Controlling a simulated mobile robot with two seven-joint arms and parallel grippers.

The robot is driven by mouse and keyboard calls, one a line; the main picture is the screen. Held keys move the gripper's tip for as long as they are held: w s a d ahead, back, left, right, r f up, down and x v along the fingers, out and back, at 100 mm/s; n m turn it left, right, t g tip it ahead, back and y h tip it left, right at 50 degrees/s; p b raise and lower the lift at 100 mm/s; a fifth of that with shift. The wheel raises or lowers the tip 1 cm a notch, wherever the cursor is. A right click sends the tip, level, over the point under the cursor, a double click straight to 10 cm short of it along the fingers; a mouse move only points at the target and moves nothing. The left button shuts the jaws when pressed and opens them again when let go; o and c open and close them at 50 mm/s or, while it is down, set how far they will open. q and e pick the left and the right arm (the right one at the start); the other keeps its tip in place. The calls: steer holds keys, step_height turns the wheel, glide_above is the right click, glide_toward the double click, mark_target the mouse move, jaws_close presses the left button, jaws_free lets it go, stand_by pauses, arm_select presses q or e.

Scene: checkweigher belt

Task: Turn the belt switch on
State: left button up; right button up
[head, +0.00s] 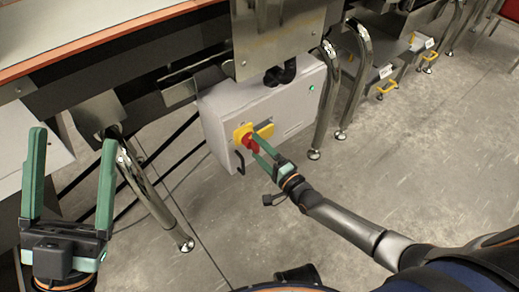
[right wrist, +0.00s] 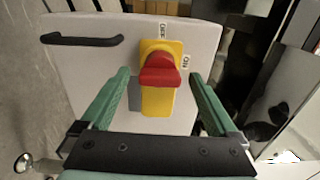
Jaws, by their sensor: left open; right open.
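The belt switch is a red knob (head: 249,142) on a yellow plate (head: 240,133), on the front of a grey-white control box (head: 284,112). In the right wrist view the red knob (right wrist: 160,72) sits on the yellow plate (right wrist: 158,102), with an OFF label (right wrist: 162,30) above and an ON label (right wrist: 186,62) to the right. I cannot tell clearly which label it points to. My right gripper (right wrist: 160,76) is open, with one finger on each side of the knob; contact is not clear. My left gripper (head: 72,137) is open and empty at the far left, away from the box.
A black handle (right wrist: 82,40) is on the box front. A green light (head: 311,88) shows on the box. Steel legs (head: 327,100) stand right of the box, and another leg (head: 150,192) stands left. The belt frame (head: 110,45) is above. The floor at right is clear.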

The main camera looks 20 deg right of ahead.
arm_select(q)
steer(key=r+p, duration=0.1)
steer(key=r, duration=0.1)
steer(key=r+p, duration=0.1)
steer(key=p, duration=0.1)
steer(key=shift+a+r+m, duration=0.2)
steer(key=shift+r+m, duration=0.1)
steer(key=shift+r, duration=0.05)
arm_select(e)
steer(key=v, duration=1.2)
steer(key=shift+s, duration=0.25)
